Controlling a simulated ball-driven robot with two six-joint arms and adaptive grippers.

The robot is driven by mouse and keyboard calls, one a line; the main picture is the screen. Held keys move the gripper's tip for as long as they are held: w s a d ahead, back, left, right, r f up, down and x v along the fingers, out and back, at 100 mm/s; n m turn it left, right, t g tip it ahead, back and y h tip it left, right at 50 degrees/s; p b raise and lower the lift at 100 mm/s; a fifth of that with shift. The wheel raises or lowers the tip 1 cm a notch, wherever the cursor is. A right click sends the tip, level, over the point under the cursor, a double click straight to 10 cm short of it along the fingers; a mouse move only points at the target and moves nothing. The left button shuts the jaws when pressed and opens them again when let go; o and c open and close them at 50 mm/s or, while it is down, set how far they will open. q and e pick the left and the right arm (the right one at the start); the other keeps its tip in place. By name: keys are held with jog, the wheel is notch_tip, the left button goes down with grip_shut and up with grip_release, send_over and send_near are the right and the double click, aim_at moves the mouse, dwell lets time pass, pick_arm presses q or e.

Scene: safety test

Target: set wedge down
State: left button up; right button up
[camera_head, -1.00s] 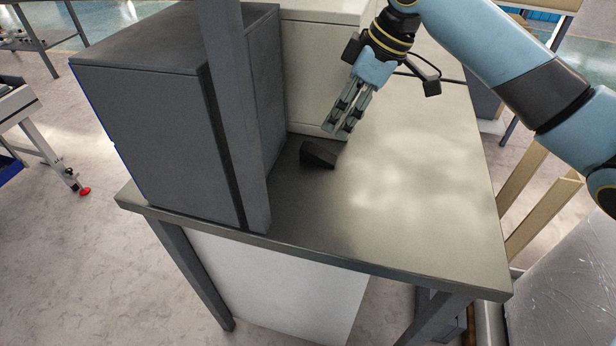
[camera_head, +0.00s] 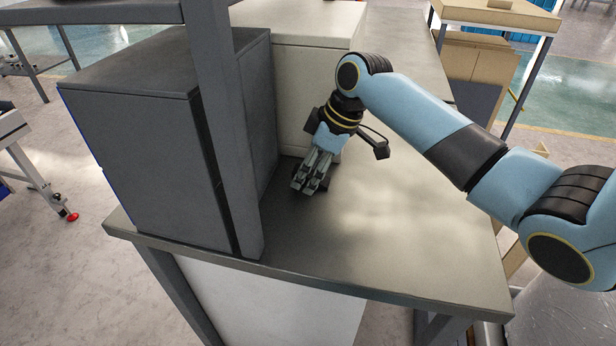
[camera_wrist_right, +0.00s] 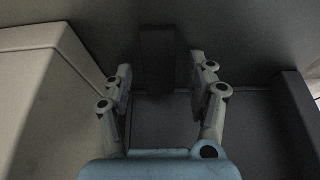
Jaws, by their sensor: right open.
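The dark wedge (camera_wrist_right: 157,60) shows in the right wrist view as a narrow dark block between the two fingers. My right gripper (camera_wrist_right: 165,82) is open, with a finger on each side of the wedge and visible gaps to it. In the head view my right gripper (camera_head: 311,184) points down low over the grey table top (camera_head: 390,245). There it hides most of the wedge. Whether the wedge sits flat is hard to tell. My left gripper is not in view.
A tall dark grey cabinet (camera_head: 150,150) and a grey upright post (camera_head: 222,130) stand left of my right gripper. A cream box (camera_head: 300,50) stands behind it. The table top to the right and front is clear.

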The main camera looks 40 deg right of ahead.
jog(key=c, duration=0.4)
grip_shut()
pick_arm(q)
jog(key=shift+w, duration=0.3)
pick_arm(e)
jog(key=shift+r, duration=0.1)
